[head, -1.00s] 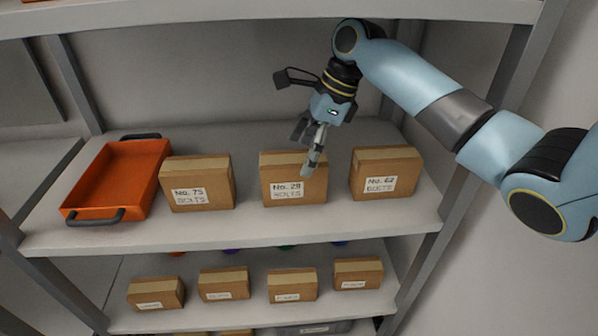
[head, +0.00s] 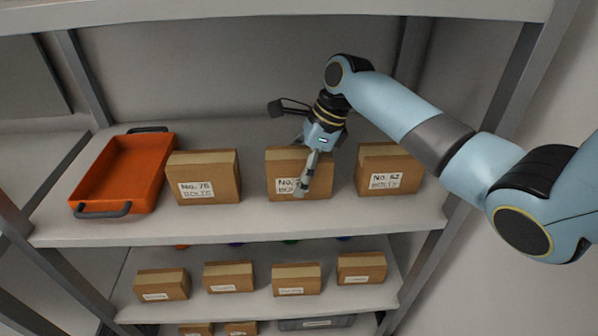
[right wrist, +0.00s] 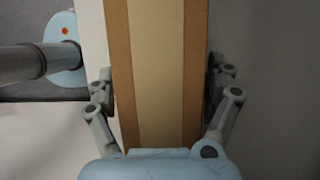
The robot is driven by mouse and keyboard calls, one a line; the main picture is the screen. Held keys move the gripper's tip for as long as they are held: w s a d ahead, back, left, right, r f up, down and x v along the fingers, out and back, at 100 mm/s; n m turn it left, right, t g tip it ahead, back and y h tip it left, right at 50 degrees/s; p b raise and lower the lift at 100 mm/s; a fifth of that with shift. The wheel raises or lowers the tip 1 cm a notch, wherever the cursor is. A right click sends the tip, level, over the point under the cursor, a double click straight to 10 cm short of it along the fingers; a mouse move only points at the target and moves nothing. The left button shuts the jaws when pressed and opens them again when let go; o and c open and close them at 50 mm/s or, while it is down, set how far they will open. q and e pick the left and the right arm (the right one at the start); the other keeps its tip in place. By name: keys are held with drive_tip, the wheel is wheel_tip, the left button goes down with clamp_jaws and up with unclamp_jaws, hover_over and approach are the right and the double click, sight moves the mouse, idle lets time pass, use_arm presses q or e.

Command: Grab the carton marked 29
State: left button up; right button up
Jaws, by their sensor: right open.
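The middle carton (head: 283,165) is brown with a tape strip on top and stands on the upper shelf. Its white label reads "No. 2" and the last digit is covered by my finger. My right gripper (head: 303,166) is open over it, one finger in front of the labelled face, the other hidden behind. In the right wrist view the carton's taped top (right wrist: 158,65) runs between the two fingers of the gripper (right wrist: 160,88), one on each side. I cannot tell whether either finger touches it. My left gripper is not in view.
Carton No. 75 or 76 (head: 204,172) stands to the left and carton No. 62 (head: 390,165) close to the right. An orange tray (head: 123,172) with dark handles is at the far left. The shelf above (head: 270,14) limits headroom. Smaller cartons (head: 229,276) sit below.

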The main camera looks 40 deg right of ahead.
drive_tip(key=shift+f, duration=0.1)
drive_tip(key=shift+c, duration=0.4)
drive_tip(key=c, duration=1.5)
